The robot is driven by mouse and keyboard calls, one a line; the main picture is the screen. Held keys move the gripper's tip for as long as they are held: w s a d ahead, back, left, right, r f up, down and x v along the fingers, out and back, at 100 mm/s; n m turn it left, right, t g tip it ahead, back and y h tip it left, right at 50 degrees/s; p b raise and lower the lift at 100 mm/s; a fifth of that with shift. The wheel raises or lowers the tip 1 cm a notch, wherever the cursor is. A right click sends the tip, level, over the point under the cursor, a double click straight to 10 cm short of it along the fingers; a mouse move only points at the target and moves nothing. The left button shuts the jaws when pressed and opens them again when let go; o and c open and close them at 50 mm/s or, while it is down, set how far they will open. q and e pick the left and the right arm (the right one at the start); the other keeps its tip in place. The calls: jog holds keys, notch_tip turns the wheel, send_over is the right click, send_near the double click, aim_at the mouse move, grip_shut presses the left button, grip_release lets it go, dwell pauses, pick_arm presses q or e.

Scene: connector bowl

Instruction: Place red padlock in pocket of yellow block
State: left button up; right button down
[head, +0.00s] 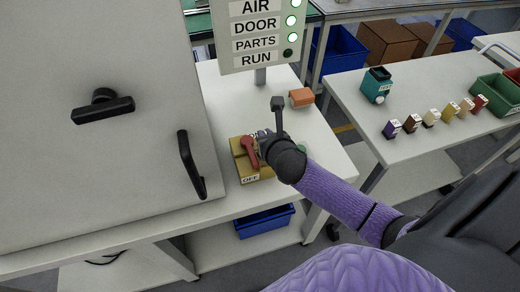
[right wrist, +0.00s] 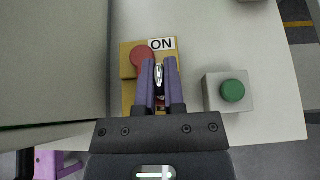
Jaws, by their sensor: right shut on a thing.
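The yellow block (head: 240,148) stands on the white table, with a red rotary handle (head: 250,155) on its face and an OFF label at its near end. In the right wrist view, the yellow block (right wrist: 128,95) lies under my fingers, with the red handle's round hub (right wrist: 143,55) and an ON label beside them. My right gripper (head: 263,143) is over the block's right side. In the right wrist view, my right gripper (right wrist: 160,75) is shut on the red padlock (right wrist: 159,73); its metal shackle shows between the fingers and its body is mostly hidden. The pocket is hidden.
A green button on a grey box (right wrist: 233,91) stands right of the block. An orange block (head: 302,97) and a sign post (head: 261,75) stand behind. A grey cabinet door with a black handle (head: 190,165) is close on the left.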

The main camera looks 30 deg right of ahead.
notch_tip(320, 180, down, 4)
jog(key=shift+r+b, duration=0.2)
jog(key=shift+b, duration=0.65)
jog(key=shift+f, duration=0.1)
jog(key=c, duration=0.7)
grip_release()
pick_arm(q)
jog(key=shift+s+a+f, duration=0.1)
jog(key=shift+a+f, duration=0.15)
jog(key=shift+f, duration=0.25)
jog(key=shift+s+a+f, duration=0.1)
jog(key=shift+a+f, duration=0.1)
jog(key=shift+f, duration=0.25)
